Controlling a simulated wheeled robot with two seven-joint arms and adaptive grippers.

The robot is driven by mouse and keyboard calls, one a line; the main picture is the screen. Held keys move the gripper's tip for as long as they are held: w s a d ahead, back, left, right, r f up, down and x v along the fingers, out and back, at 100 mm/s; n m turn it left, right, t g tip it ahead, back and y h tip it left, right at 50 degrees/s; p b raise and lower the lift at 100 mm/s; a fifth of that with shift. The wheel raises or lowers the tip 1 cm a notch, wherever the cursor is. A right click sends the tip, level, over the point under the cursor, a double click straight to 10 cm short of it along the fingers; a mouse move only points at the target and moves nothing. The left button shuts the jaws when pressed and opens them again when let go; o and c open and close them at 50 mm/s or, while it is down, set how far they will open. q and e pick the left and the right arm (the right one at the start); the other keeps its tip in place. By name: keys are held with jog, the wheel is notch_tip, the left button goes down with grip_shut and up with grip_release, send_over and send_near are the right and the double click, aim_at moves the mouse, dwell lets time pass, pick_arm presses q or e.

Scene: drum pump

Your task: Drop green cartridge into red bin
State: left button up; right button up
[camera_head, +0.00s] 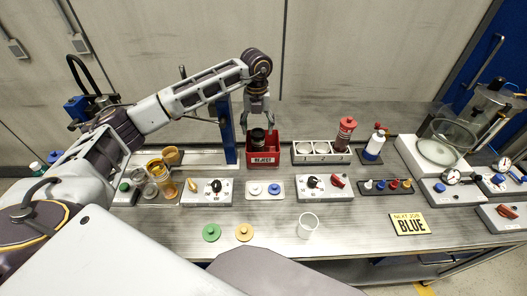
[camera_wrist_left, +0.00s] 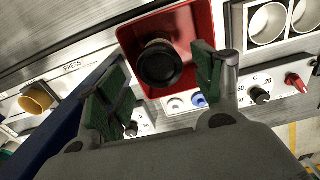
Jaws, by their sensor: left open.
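The red bin (camera_head: 263,151), labelled REJECT, stands at the back of the bench left of centre. It also shows in the left wrist view (camera_wrist_left: 204,26). A round black-topped item (camera_head: 258,136) is at the bin, and in the left wrist view (camera_wrist_left: 159,64) it appears inside the bin walls. I see no green on it, so I cannot tell whether it is the green cartridge. My left gripper (camera_head: 259,127) is open over the bin, its green-padded fingers apart on either side of the black item. My right gripper is not in view.
A blue post (camera_head: 227,130) stands close left of the bin. A white rack with round holes (camera_head: 320,153) is to its right. Green (camera_head: 211,232) and orange (camera_head: 244,231) discs and a white cup (camera_head: 308,226) are at the front. Front bench space between cup and sign (camera_head: 409,223) is clear.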

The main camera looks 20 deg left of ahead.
pick_arm(q)
notch_tip(320, 180, up, 12)
dwell(0.8)
dwell(0.9)
